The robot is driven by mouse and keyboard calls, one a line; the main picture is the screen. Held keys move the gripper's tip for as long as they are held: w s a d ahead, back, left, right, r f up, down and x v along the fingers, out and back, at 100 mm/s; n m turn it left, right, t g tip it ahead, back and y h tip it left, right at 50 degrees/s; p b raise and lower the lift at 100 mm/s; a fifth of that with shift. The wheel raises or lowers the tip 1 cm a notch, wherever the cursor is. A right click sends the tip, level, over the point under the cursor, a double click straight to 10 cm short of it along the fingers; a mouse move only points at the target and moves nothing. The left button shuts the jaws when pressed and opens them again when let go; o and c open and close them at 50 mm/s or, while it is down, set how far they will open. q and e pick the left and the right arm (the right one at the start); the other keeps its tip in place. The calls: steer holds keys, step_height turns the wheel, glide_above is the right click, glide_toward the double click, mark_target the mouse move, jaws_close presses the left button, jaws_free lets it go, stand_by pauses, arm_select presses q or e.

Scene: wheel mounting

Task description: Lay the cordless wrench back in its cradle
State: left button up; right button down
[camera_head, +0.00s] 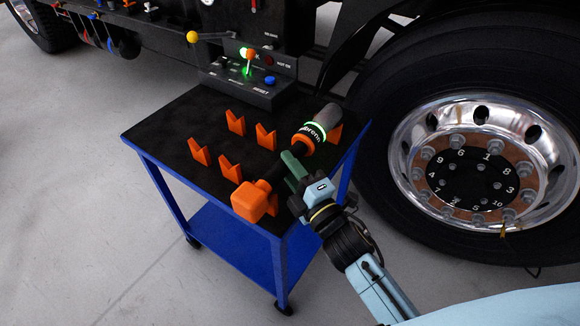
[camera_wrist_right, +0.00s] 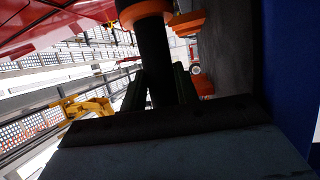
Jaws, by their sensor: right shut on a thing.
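The cordless wrench (camera_head: 322,121) has a grey and black body with a glowing green ring, an orange collar, a black handle and an orange battery block (camera_head: 254,201). It lies along the right side of the cart top. My right gripper (camera_head: 292,168) is shut around its black handle, which also shows between the fingers in the right wrist view (camera_wrist_right: 157,62). An orange cradle support (camera_head: 336,133) shows partly behind the wrench body. I cannot tell whether the wrench touches it or hangs just above. My left gripper is not in view.
Several orange V-shaped supports (camera_head: 230,169) stand empty on the cart's black top (camera_head: 176,127). A control box (camera_head: 250,84) with a lever and lit green lamp stands at the back. A large truck wheel (camera_head: 480,165) is close on the right.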

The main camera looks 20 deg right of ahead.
steer(key=c, duration=1)
jaws_free()
steer(key=shift+r, duration=0.15)
steer(key=shift+o, duration=0.2)
steer(key=shift+f, duration=0.35)
steer(key=shift+s, duration=0.3)
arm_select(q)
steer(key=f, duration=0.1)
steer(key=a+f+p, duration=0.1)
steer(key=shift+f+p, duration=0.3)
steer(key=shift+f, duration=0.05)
arm_select(e)
steer(key=v, duration=1.2)
steer(key=shift+s+r, duration=0.2)
steer(key=shift+s, duration=0.25)
steer(key=shift+d, duration=0.1)
